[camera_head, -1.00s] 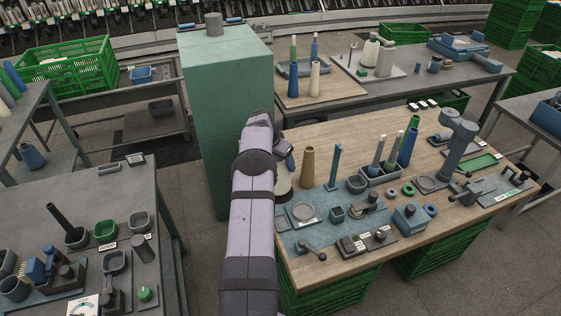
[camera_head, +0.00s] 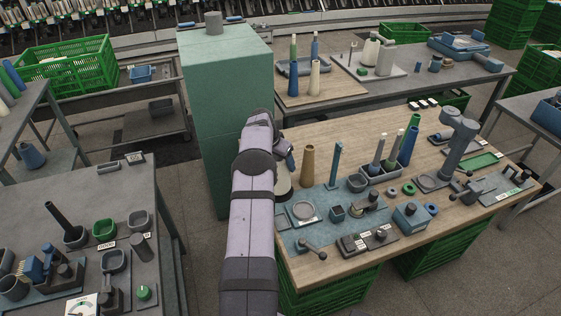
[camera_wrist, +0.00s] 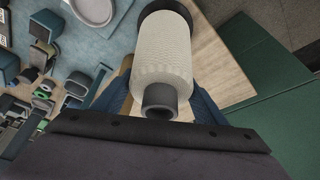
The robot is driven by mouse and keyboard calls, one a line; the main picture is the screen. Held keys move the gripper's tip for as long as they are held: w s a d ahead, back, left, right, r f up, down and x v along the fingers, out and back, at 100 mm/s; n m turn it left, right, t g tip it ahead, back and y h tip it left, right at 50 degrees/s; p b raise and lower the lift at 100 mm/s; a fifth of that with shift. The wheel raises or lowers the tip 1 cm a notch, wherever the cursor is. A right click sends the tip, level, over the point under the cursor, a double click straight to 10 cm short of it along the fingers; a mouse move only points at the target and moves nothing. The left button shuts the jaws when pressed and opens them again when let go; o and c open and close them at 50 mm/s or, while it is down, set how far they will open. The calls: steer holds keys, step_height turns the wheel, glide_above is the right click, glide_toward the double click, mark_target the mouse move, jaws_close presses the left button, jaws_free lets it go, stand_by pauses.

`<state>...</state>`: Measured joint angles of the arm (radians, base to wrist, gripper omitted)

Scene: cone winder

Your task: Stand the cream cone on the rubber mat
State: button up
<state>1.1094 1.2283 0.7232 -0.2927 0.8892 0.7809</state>
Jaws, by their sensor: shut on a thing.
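The cream cone (camera_wrist: 162,52) stands out in the wrist view, with a grey tube end (camera_wrist: 160,102) toward me. My gripper (camera_wrist: 160,88) is shut on it, a blue finger on each side. In the head view my gripper (camera_head: 287,160) is at the bench's left edge, mostly behind my forearm, and a little of the cream cone (camera_head: 283,183) shows below it. A dark round rim, likely the rubber mat (camera_wrist: 183,12), shows around the cone's far end. I cannot tell whether the cone touches it or is just above it.
A tan cone (camera_head: 307,166) stands just right of my gripper. A tall green cabinet (camera_head: 228,110) stands close on the left. Bare wood shows beside the dark rim.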

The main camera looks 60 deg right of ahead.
steer(key=shift+f+b, duration=0.45)
steer(key=shift+b, duration=0.1)
stand_by(0.4)
steer(key=o, duration=1)
steer(key=shift+o, duration=0.2)
steer(key=shift+b+v, duration=1.25)
steer(key=shift+v, duration=2.4)
